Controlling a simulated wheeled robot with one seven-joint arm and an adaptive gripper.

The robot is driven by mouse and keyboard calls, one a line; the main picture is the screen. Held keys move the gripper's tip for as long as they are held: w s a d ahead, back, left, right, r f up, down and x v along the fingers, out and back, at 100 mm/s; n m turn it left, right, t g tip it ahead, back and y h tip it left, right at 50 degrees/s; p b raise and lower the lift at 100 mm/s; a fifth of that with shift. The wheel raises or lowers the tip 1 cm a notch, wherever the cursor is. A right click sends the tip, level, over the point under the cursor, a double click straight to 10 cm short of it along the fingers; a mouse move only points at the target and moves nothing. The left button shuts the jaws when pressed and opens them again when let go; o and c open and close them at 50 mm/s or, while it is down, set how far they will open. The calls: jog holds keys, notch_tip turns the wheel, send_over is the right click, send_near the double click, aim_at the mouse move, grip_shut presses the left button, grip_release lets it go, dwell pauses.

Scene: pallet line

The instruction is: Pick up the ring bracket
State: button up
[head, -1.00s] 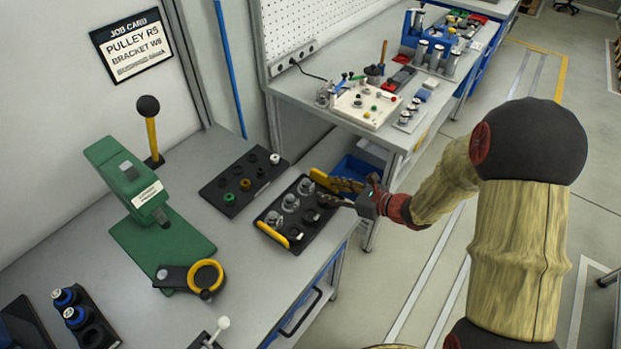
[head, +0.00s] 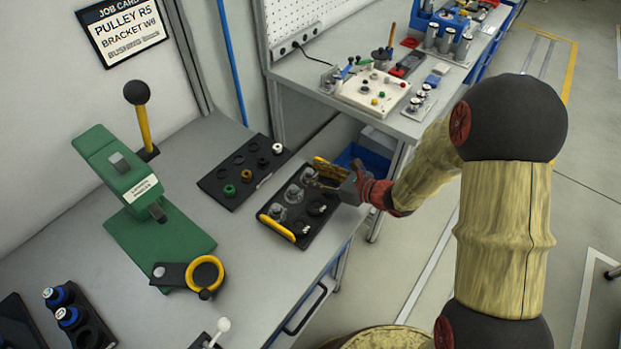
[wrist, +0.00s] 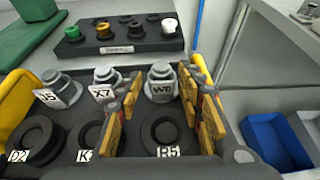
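The ring bracket is a grey metal part with a round top; the one labelled W6 (wrist: 161,71) stands in the black tray (wrist: 246,169) in the wrist view. In the head view it is the farthest of three grey brackets (head: 309,175). My gripper (head: 322,180) reaches over the tray's right side there. In the wrist view my gripper (wrist: 163,92) is open, its yellow-padded fingers apart on either side of the W6 bracket. I cannot tell whether they touch it. Brackets X5 (wrist: 58,91) and X7 (wrist: 103,85) stand to its left.
Black pulleys, R5 (wrist: 166,131) among them, lie in the tray's near row. The tray has yellow handles (head: 276,228). A small-parts rack (head: 228,187) lies behind it. A green press (head: 150,215) stands left; a blue bin (head: 358,158) is right of the bench.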

jog(key=shift+c, duration=1.2)
grip_shut()
